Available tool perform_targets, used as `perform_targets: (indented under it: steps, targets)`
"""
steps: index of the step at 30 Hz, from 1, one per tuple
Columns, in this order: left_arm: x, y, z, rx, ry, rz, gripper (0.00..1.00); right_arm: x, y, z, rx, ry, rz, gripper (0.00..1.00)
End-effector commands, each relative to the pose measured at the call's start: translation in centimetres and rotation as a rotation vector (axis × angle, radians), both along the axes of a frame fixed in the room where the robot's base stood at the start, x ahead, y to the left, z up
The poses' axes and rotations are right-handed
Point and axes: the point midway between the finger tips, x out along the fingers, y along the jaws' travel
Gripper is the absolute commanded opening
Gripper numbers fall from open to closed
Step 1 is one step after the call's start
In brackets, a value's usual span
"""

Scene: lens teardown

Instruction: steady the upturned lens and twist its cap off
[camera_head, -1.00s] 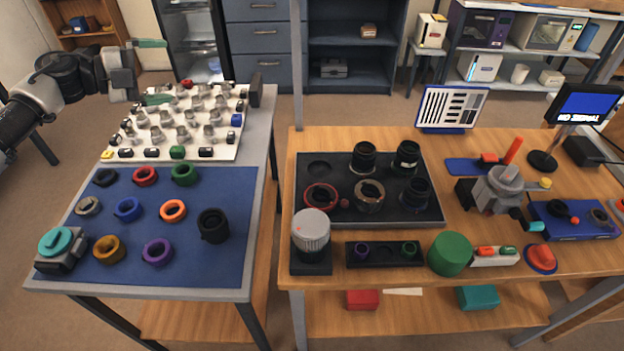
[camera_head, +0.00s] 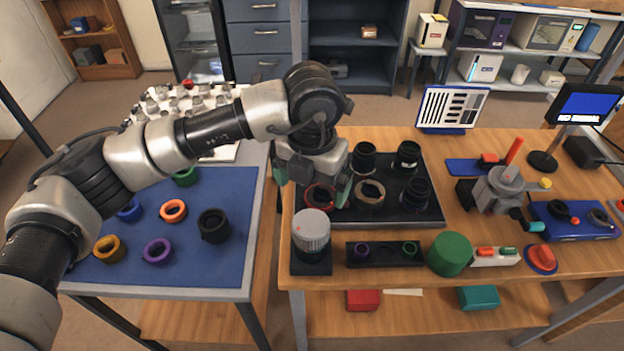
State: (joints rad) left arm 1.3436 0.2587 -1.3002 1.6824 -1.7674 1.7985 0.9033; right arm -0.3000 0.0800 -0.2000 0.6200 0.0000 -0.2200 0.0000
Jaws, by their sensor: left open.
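A grey ribbed cylinder with a small red dot on top (camera_head: 311,232) stands upright on a black block (camera_head: 311,262) at the front left of the right-hand wooden table. It looks like the upturned lens with its cap, but I cannot make out a seam between the two. My left gripper (camera_head: 313,186) points down with its green-tipped fingers apart. It appears above and behind the grey cylinder, near the left edge of the black tray, and holds nothing that I can see. My right gripper is not in view.
A black tray (camera_head: 425,217) holds several dark lenses and a red ring (camera_head: 320,197). A black holder (camera_head: 384,262) and a green cylinder (camera_head: 450,254) stand right of the grey cylinder. A gap separates this table from the blue mat (camera_head: 230,255) with coloured rings.

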Motion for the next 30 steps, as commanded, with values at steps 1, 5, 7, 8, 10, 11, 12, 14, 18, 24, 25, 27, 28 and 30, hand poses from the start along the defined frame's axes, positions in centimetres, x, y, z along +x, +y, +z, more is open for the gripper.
perform_targets:
  steps: [1, 5, 7, 8, 10, 11, 12, 14, 18, 24, 25, 27, 28, 30]
  targets:
    - [-0.1, 0.0, -0.4, 0.005, -0.003, -0.002, 1.0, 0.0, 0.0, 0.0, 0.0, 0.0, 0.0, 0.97]
    - [-0.1, 0.0, -1.9, 0.006, -0.002, -0.001, 1.0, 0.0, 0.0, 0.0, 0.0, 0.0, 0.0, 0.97]
    - [-0.1, 0.0, -3.2, 0.006, -0.002, 0.0, 1.0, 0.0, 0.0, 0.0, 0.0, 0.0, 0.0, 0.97]
    - [-0.1, 0.0, -3.8, 0.005, 0.0, 0.0, 1.0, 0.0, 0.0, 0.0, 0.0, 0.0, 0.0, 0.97]
    - [-0.1, 0.0, -5.2, 0.005, 0.0, 0.001, 1.0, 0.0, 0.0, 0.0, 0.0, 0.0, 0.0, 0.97]
    - [-0.1, 0.0, -5.8, 0.004, 0.0, 0.0, 1.0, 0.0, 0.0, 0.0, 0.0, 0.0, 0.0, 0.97]
    - [-0.1, 0.0, -6.6, 0.006, 0.0, -0.001, 1.0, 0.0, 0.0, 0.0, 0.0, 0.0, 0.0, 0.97]
    - [-0.1, 0.0, -7.7, 0.004, 0.0, -0.001, 1.0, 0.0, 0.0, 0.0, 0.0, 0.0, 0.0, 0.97]
    - [-0.1, 0.0, -9.8, 0.004, -0.001, 0.001, 1.0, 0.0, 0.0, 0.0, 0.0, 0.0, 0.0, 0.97]
    - [0.0, 0.0, -11.5, 0.002, -0.002, -0.001, 1.0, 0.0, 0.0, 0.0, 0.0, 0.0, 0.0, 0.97]
    - [0.0, 0.0, -11.6, 0.003, -0.003, -0.001, 1.0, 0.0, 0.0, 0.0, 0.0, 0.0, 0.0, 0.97]
    - [0.0, 0.0, -11.8, 0.003, -0.003, -0.001, 1.0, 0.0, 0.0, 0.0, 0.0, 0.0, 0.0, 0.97]
    - [0.0, 0.0, -11.9, 0.003, -0.003, -0.001, 1.0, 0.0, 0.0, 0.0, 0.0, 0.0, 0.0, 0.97]
    - [0.0, 0.0, -11.9, 0.003, -0.003, -0.001, 1.0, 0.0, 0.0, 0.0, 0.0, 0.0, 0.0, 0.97]
